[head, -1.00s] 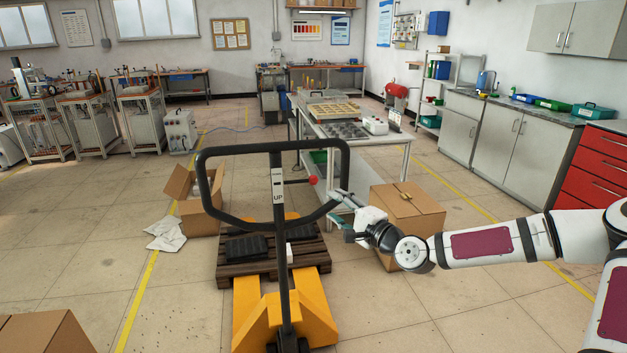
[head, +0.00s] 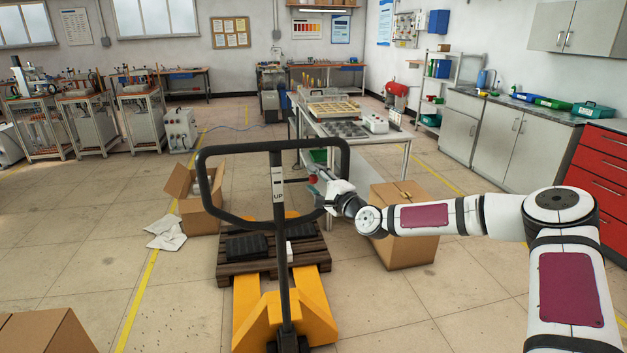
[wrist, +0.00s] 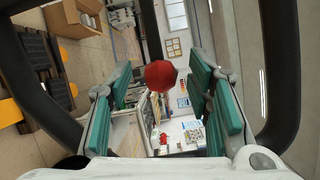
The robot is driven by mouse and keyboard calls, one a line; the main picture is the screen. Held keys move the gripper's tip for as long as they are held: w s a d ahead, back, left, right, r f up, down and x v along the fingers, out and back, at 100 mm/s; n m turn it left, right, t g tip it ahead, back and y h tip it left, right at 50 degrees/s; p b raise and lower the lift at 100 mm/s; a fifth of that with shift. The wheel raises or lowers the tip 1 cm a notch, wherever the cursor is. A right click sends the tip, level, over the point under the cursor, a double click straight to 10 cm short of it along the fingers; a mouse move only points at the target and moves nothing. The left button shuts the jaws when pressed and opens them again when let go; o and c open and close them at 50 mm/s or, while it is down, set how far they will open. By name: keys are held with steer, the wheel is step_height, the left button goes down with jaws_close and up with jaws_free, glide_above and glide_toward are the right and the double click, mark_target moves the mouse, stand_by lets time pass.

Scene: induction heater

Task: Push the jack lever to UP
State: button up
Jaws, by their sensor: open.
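The pallet jack has a black loop handle (head: 203,190) on an upright black column, with an "UP" label (head: 278,196) on it. The jack lever's red knob (head: 312,181) is right of the column, inside the loop, near the label's height. My gripper (head: 318,184) is at the knob from the right, partly overlapping the loop's right side. In the wrist view the red knob (wrist: 161,74) shows between the green-padded fingers of my open gripper (wrist: 163,88), with gaps on both sides. Contact with the knob cannot be told. The lever's shaft is hardly visible.
The loop's bars frame my gripper on both sides in the wrist view. The yellow forks (head: 312,292) hold a dark wooden pallet (head: 230,270). A cardboard box (head: 405,245) stands behind my arm. A workbench (head: 375,141) stands beyond the jack.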

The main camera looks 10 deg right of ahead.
steer(key=shift+w+a, duration=0.25)
steer(key=shift+w, duration=0.25)
jaws_close()
step_height(320, 180, down, 2)
steer(key=m+b, duration=0.2)
steer(key=b, duration=0.1)
steer(key=shift+w+t, duration=0.1)
steer(key=shift+t, duration=0.3)
steer(key=f+m+b, duration=0.1)
steer(key=b, duration=0.1)
steer(key=f+m+t+b, duration=0.1)
steer(key=m+b, duration=0.1)
steer(key=shift+a, duration=0.4)
jaws_free()
steer(key=shift+r, duration=0.1)
